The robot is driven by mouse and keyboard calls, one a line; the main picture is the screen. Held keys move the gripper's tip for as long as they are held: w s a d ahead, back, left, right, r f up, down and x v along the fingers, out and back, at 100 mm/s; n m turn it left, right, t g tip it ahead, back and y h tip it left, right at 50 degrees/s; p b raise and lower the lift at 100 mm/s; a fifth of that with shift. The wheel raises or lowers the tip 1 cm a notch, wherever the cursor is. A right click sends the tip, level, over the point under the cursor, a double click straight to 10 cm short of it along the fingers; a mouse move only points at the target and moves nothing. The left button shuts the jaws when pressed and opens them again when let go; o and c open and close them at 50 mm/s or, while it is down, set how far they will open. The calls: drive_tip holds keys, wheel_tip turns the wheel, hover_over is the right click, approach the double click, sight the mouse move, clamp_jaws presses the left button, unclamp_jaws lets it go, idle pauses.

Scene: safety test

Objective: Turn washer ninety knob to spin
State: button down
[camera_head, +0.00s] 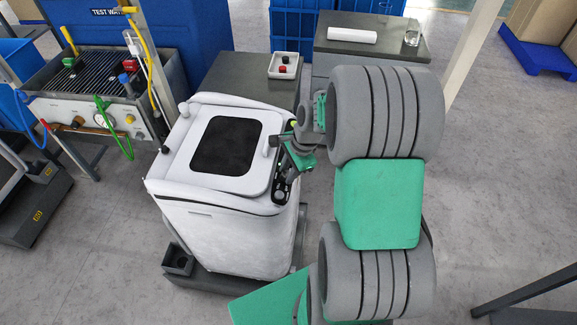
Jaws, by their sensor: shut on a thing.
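The washer (235,235) is a white top-loading box with a dark window in its closed lid (178,160). Its dark control panel (281,196) runs along the right edge of the top, with small round controls at the near end. My gripper (289,169) reaches in from the right, low over this panel. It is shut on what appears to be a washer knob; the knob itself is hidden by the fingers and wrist. The knob's angle and any spin mark cannot be read.
A grey bench with a gauge and hoses (95,115) stands at the left. Behind the washer, a dark table (235,72) holds a white tray (285,66) with a red and a black piece. A grey cabinet stands behind my arm.

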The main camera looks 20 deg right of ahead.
drive_tip(key=m+p, duration=0.2)
drive_tip(key=m, duration=0.1)
drive_tip(key=shift+s+m, duration=0.1)
drive_tip(key=shift+m, duration=0.2)
drive_tip(key=shift+m+g+p, duration=0.3)
drive_tip(key=shift+m+p, duration=0.4)
drive_tip(key=shift+m, duration=1)
drive_tip(key=shift+f, duration=0.1)
drive_tip(key=c, duration=1.1)
unclamp_jaws()
drive_tip(key=b+v, duration=0.1)
drive_tip(key=v, duration=0.7)
